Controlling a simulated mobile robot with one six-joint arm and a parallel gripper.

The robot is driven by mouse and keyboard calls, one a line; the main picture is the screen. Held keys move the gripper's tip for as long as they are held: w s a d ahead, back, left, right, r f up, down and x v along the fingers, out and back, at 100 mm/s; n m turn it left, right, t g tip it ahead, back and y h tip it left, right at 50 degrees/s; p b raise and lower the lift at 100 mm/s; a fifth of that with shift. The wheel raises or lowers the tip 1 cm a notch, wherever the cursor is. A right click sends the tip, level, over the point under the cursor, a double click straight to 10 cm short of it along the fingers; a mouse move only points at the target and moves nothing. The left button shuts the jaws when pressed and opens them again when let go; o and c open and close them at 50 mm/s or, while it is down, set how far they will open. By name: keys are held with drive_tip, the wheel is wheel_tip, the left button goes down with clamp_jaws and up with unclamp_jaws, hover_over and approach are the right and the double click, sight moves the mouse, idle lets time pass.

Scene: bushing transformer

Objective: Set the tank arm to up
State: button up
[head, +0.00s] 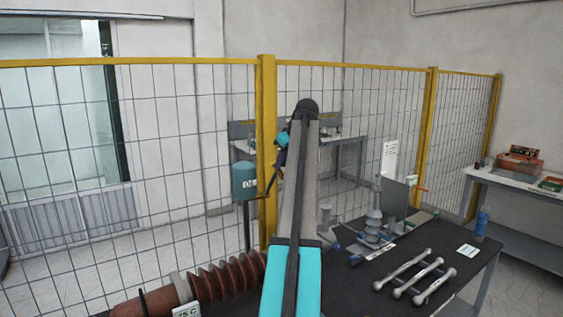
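A teal cylindrical tank (243,180) stands on a post left of my arm, in front of the yellow-framed mesh fence. It carries a white label that I cannot fully read. A thin dark lever (269,187) shows at the tank's right side, close to the yellow fence post, and seems to be the tank arm. Its exact position is hard to tell. My arm reaches up and away through the middle of the view. My gripper (280,160) is small and dark below the arm's far end, above and right of the lever. Its fingers are too small to tell apart.
A dark workbench (442,240) holds a grey post insulator (374,222), several metal rods and a blue bottle (481,222). A brown ribbed bushing (229,281) lies at the bottom left. The mesh fence (130,63) runs behind. A side table (520,187) is at right.

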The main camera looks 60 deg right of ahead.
drive_tip(key=o, duration=0.4)
drive_tip(key=shift+w+d+f, duration=0.1)
drive_tip(key=shift+w+f, duration=0.1)
drive_tip(key=shift+c, duration=0.2)
drive_tip(key=shift+s+r, duration=0.15)
drive_tip(key=shift+r, duration=0.05)
drive_tip(key=shift+s+r+b, duration=0.25)
drive_tip(key=shift+r+b, duration=0.05)
drive_tip(key=shift+r, duration=0.05)
drive_tip(key=b+v, duration=0.1)
drive_tip(key=v, duration=1.2)
drive_tip(key=shift+w, duration=0.15)
